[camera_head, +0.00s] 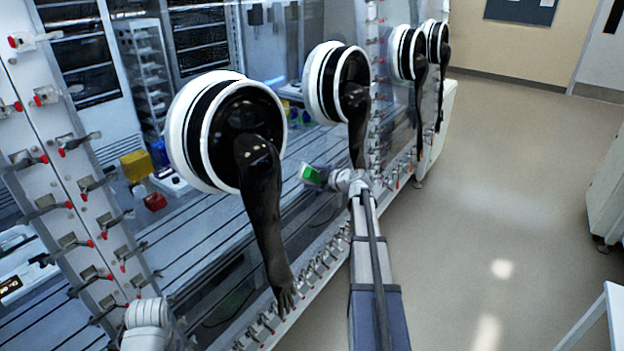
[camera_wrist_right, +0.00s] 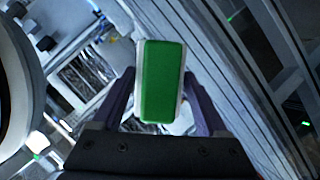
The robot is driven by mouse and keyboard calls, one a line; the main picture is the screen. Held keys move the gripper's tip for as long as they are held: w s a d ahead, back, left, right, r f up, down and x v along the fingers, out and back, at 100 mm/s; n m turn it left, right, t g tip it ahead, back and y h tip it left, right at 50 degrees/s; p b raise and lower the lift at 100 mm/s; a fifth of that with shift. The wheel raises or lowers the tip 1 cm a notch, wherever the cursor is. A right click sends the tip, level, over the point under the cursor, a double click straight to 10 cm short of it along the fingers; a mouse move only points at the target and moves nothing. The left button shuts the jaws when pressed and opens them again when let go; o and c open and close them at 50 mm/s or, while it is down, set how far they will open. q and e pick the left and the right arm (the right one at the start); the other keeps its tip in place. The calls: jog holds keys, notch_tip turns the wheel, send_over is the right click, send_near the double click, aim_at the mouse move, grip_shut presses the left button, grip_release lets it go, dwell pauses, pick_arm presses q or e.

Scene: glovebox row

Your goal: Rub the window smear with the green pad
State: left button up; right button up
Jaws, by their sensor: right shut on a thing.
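The green pad (camera_head: 311,174) is a small block with a green face and a white edge. My right gripper (camera_head: 325,178) is shut on it, in front of the glovebox window between two glove ports. In the right wrist view the pad (camera_wrist_right: 163,82) stands between the two fingers, green face showing. I cannot tell whether the pad touches the window (camera_head: 300,142). I cannot make out a smear on the glass in either view. My left gripper is not in view; only a white part of my left arm shows at the bottom left of the head view.
Black gloves hang from the near port (camera_head: 180,130) and the second port (camera_head: 312,85), close to my right arm. Clamps with red tips line the frame posts (camera_head: 60,150) and lower edge. The floor (camera_head: 500,200) to the right is open. A white table (camera_head: 612,310) stands at lower right.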

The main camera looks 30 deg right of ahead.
aim_at(303, 181)
jog(key=shift+d, duration=0.1)
jog(key=shift+w+d, duration=0.4)
jog(key=shift+d, duration=0.4)
jog(key=shift+w+d, duration=0.35)
jog(key=shift+d, duration=0.4)
jog(key=shift+s, duration=0.1)
jog(key=shift+s+a, duration=0.3)
jog(key=shift+a, duration=0.6)
jog(key=shift+s+a, duration=0.3)
jog(key=shift+a, duration=0.55)
jog(key=shift+s+a, duration=0.4)
jog(key=shift+a, duration=0.45)
jog(key=shift+s+a, duration=0.35)
jog(key=shift+a, duration=0.5)
